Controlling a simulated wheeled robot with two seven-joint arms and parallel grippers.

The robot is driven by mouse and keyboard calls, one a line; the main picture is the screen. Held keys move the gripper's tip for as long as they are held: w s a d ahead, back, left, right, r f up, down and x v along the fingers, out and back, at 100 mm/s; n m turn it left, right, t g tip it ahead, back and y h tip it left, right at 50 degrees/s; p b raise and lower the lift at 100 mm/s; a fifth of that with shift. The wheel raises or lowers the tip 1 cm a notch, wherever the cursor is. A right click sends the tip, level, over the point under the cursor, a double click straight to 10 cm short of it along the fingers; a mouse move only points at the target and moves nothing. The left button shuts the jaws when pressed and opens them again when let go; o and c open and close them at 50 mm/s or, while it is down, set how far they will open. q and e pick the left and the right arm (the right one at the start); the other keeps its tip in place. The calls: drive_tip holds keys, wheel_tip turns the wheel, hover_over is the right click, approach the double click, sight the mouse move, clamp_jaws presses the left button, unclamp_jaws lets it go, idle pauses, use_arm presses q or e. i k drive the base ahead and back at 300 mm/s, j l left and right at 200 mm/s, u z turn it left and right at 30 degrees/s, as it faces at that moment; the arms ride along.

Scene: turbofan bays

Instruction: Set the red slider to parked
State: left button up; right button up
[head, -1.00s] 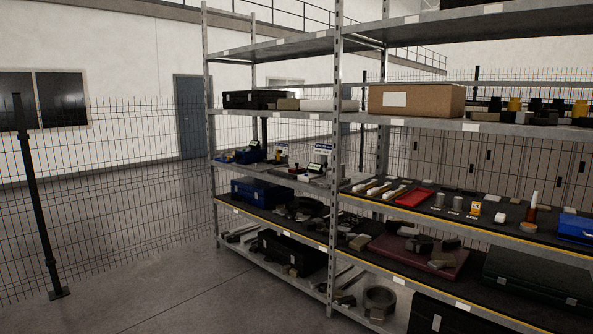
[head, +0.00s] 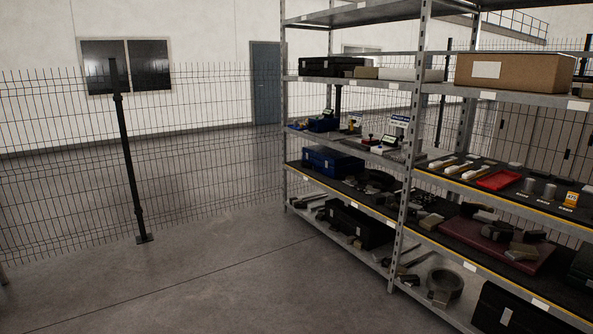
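No red slider can be made out in the head view. A small device with a red part (head: 369,139) stands on the middle shelf of the left rack bay, too small to tell what it is. Beside it is a device with a lit screen (head: 388,143), and a blue device (head: 324,123) stands further left on the same shelf. Neither of my grippers is in view.
A metal shelving rack (head: 404,190) fills the right side, loaded with boxes, cases and loose parts. A red tray (head: 497,179) lies on its right bay. A wire mesh fence (head: 200,150) with a dark post (head: 128,160) runs behind. The floor (head: 220,285) at left and front is clear.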

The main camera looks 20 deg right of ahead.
sight(366, 142)
drive_tip(key=i+l+z, duration=0.35)
drive_tip(key=i, duration=0.6)
drive_tip(key=i+z, duration=0.4)
drive_tip(key=i, duration=0.55)
